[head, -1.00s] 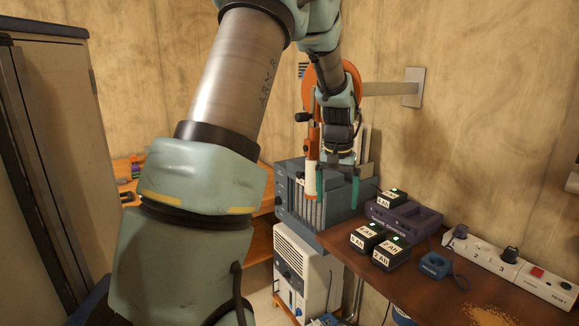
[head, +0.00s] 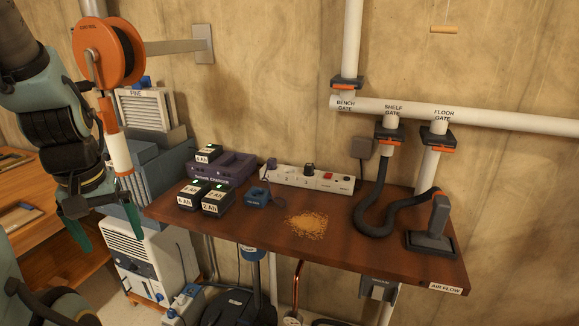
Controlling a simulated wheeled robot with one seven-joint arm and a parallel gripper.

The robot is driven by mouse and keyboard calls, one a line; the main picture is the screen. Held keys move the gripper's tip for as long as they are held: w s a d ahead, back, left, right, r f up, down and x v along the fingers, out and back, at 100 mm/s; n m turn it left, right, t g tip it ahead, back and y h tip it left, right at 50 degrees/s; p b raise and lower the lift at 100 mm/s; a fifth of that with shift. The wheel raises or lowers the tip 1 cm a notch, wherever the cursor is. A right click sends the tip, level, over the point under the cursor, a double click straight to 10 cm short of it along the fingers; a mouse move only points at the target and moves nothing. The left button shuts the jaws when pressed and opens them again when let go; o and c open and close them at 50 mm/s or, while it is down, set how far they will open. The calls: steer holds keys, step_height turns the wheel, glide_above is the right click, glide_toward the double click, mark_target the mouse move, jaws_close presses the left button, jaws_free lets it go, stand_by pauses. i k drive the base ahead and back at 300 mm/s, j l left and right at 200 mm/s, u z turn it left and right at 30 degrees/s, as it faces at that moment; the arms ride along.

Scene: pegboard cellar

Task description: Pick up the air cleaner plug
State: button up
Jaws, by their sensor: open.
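The power strip (head: 305,178) lies along the back of the brown shelf. A purplish plug (head: 271,164) stands at its left end, and a dark plug (head: 309,169) stands near its middle. No label shows which plug is the air cleaner's. A boxy blue-grey unit with slats and a panel marked FINE (head: 145,108) stands left of the shelf. My gripper (head: 98,218) is open and empty at the left, pointing down in front of that unit, well away from the strip.
Several battery packs (head: 217,200), a purple charger (head: 223,168) and a small blue device (head: 257,197) sit on the shelf (head: 270,235). Sawdust (head: 307,225) lies near the middle. A black hose (head: 375,222) and grey nozzle (head: 433,225) occupy the right. An orange reel (head: 108,53) hangs near my arm.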

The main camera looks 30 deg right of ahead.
mark_target(309, 168)
steer(key=z, duration=0.85)
